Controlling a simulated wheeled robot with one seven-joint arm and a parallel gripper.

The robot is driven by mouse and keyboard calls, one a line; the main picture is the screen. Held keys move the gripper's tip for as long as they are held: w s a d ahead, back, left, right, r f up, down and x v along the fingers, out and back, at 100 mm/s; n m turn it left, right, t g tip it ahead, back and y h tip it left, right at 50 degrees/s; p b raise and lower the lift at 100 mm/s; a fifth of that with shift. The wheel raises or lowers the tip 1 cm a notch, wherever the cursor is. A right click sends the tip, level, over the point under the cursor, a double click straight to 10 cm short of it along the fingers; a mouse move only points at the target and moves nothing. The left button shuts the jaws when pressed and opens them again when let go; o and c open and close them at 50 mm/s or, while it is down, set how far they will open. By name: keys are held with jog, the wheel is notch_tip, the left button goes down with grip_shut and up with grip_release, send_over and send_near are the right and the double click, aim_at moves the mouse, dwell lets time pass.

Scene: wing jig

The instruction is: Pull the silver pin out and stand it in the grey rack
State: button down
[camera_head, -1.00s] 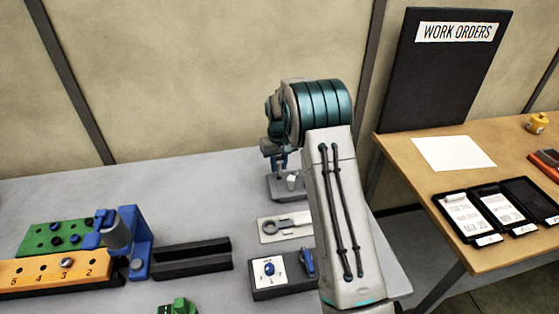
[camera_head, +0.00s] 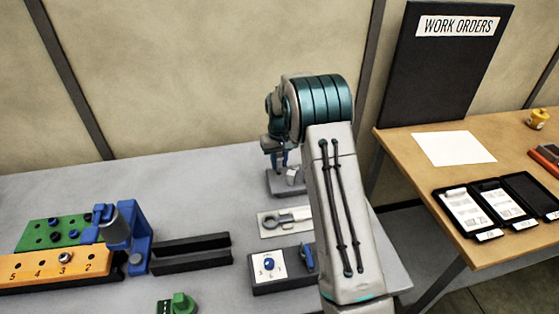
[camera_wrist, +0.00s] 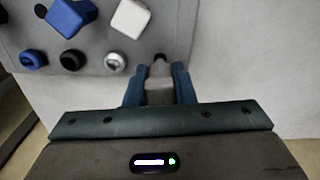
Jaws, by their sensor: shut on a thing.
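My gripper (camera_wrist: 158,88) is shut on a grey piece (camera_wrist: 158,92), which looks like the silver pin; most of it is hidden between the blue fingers. In the wrist view it is at the edge of the grey rack (camera_wrist: 95,42), over or beside a dark spot that may be a hole. I cannot tell whether the pin is in the rack. In the head view my gripper (camera_head: 279,156) is just above the grey rack (camera_head: 280,187) at the back of the bench, partly hidden by my arm.
The rack holds a blue block-headed piece (camera_wrist: 70,17), a white one (camera_wrist: 130,18) and several round-headed ones. An orange numbered block (camera_head: 40,272), a blue clamp (camera_head: 135,240) and a green plate (camera_head: 50,232) stand at left. A switch box (camera_head: 270,270) is in front.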

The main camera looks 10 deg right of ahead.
jog(key=shift+f+b, duration=0.85)
jog(key=shift+f, duration=0.55)
jog(key=c, duration=1.1)
grip_release()
jog(key=shift+c, duration=0.2)
jog(key=shift+r, duration=0.1)
notch_tip(320, 180, up, 14)
jog(key=shift+f+b, duration=0.15)
jog(key=shift+b, duration=0.8)
notch_tip(320, 180, up, 7)
jog(key=p, duration=0.6)
